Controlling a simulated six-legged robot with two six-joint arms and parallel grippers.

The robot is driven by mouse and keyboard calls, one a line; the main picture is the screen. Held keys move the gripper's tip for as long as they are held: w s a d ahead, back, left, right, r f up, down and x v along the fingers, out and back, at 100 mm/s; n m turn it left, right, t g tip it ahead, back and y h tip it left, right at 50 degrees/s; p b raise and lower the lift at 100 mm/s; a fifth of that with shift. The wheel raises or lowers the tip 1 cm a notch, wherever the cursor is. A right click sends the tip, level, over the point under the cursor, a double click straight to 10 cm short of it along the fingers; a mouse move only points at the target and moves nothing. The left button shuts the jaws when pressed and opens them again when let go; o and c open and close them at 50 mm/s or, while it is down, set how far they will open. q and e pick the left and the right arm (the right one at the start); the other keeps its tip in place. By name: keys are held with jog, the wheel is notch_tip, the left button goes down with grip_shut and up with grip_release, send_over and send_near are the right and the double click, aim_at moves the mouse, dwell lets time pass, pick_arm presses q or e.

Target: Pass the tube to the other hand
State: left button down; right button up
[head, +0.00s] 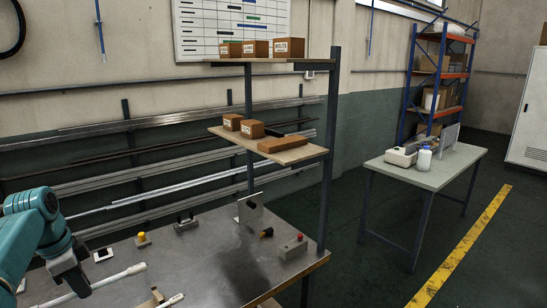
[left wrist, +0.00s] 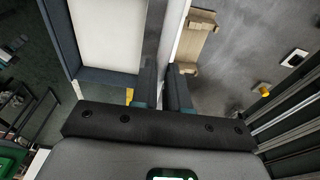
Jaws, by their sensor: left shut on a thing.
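The tube is a thin white rod (head: 112,278) with a thicker end, low at the left of the head view, above the metal bench top. My left gripper (head: 78,284) reaches down from the left and is shut on the rod, which sticks out on both sides. In the left wrist view my left gripper (left wrist: 166,75) has its fingers close together around a narrow white strip (left wrist: 177,35), which looks like the tube. My right gripper is in neither view.
A wooden holder (head: 155,297) with another white rod end (head: 173,300) is at the bench's front edge. Small fixtures, an upright metal plate (head: 250,211) and a grey box with a red button (head: 293,248) stand on the bench (head: 200,260). A shelf post (head: 328,150) rises at right.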

pick_arm(q)
jog(key=d+f+m, duration=0.1)
jog(key=d+f, duration=0.1)
jog(key=d, duration=1.6)
jog(key=s+d+f+n+y, duration=0.1)
jog(key=s+d+f+n, duration=0.2)
jog(key=d+f+n, duration=0.3)
notch_tip(320, 180, down, 2)
jog(key=n, duration=0.4)
jog(key=shift+d+f+n+t+b, duration=0.25)
jog(key=shift+d+n+t+b, duration=0.05)
jog(key=shift+d, duration=0.1)
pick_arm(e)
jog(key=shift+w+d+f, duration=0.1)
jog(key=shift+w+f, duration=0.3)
